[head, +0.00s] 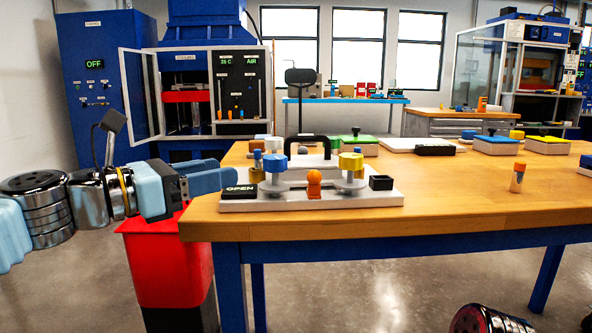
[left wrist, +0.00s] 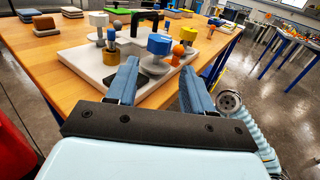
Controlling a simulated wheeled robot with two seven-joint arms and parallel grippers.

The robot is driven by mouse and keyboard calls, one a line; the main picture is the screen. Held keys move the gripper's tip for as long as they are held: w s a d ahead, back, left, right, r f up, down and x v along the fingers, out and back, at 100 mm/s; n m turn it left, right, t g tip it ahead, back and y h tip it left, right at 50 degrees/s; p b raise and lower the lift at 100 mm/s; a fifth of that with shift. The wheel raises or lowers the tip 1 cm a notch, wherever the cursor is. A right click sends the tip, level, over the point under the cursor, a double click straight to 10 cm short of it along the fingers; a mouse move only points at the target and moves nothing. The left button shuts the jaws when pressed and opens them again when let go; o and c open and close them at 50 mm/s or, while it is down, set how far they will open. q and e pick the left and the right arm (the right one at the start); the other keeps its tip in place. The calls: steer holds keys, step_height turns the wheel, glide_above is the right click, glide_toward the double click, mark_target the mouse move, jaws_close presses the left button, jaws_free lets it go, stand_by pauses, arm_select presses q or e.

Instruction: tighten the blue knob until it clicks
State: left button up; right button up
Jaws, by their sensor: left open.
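The blue knob (head: 275,163) stands on a metal post at the left part of a white base plate (head: 370,199) on the wooden table. In the left wrist view the blue knob (left wrist: 159,43) is ahead of the fingers, a little beyond their tips. My left gripper (head: 225,172) is left of the plate, near the table's left edge. Its two blue fingers (left wrist: 160,68) are apart with nothing between them. A black sign reading OPEN (head: 240,190) is on the plate's left end. My right gripper is not in view.
An orange knob (head: 314,177), a yellow knob (head: 351,162) and a black arched handle (head: 307,141) stand on the same plate. A small black box (head: 381,182) is at its right end. A red bin (head: 170,262) stands below my left arm. The table front right is mostly clear.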

mark_target(284, 159)
arm_select(q)
steer(key=p+x, duration=0.1)
steer(key=x, duration=1.2)
steer(key=shift+w+d+p, duration=0.2)
steer(key=shift+p, duration=0.2)
steer(key=c, duration=0.7)
